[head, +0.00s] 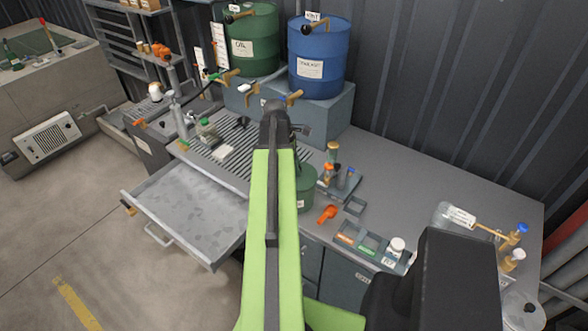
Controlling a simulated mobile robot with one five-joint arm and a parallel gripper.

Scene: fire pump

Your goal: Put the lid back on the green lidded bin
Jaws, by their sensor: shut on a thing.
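The green bin (306,192) stands on the bench just right of my arm, with a pale label low on its side. My arm covers its left part, and I cannot see clearly whether its top is open. The dark end of my arm with my gripper (275,112) is beyond the bin, over the back of the bench near the blue-grey drum stand. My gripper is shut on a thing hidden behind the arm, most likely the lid. No lid shows lying free on the bench.
A blue drum (319,62) and a green drum (251,45) with taps stand behind. An open drawer (187,212) juts out at left. Bottles (345,178), an orange scoop (327,214) and a tray (366,244) lie right of the bin. The bench's back right is clear.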

